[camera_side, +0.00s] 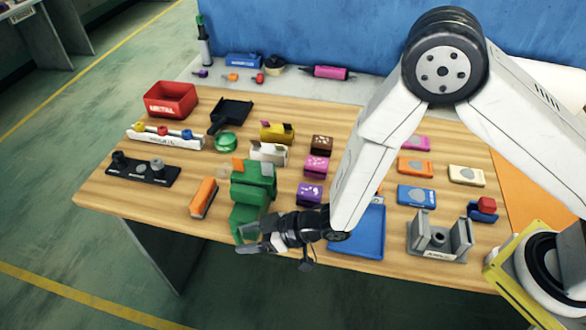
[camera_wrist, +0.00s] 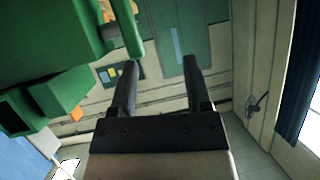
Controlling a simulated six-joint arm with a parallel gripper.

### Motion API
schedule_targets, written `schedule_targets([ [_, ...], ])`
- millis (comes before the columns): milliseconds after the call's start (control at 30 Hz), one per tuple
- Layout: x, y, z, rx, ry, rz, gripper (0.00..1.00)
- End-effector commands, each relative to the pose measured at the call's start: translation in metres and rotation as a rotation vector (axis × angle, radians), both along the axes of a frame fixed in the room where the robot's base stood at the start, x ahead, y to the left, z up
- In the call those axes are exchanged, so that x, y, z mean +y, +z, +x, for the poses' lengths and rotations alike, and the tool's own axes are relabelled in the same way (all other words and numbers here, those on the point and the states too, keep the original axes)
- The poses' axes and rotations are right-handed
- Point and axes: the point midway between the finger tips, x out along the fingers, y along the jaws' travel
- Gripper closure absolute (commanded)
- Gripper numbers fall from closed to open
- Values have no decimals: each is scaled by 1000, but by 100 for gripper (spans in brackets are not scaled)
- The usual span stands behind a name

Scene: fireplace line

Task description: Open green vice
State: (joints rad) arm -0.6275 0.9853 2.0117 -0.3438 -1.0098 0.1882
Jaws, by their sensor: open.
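The green vice (camera_side: 252,182) stands at the front edge of the wooden table in the side view, with blocky jaws and a lower front part. In the wrist view the vice (camera_wrist: 60,50) fills the upper left, and a green bar hangs down beside the left fingertip. My gripper (camera_side: 243,240) is at the front of the vice, low near the table edge, pointing left. In the wrist view my gripper (camera_wrist: 160,70) has its two dark fingers apart with nothing seen between them. Whether the left finger touches the green bar, I cannot tell.
An orange-handled brush (camera_side: 204,197) lies left of the vice. Purple (camera_side: 310,194) and pink (camera_side: 316,166) blocks stand to its right. A blue tray (camera_side: 366,238) and a grey fixture (camera_side: 440,238) are further right. Open floor lies in front of the table.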

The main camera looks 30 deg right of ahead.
Motion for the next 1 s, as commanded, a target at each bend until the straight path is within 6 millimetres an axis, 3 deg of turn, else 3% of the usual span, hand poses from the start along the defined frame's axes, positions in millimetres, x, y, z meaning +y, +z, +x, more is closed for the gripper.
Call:
schedule_targets([
  [600,-32,-15,-11,-314,-105,211,38],
  [1000,-41,-15,-14,-378,-131,237,38],
])
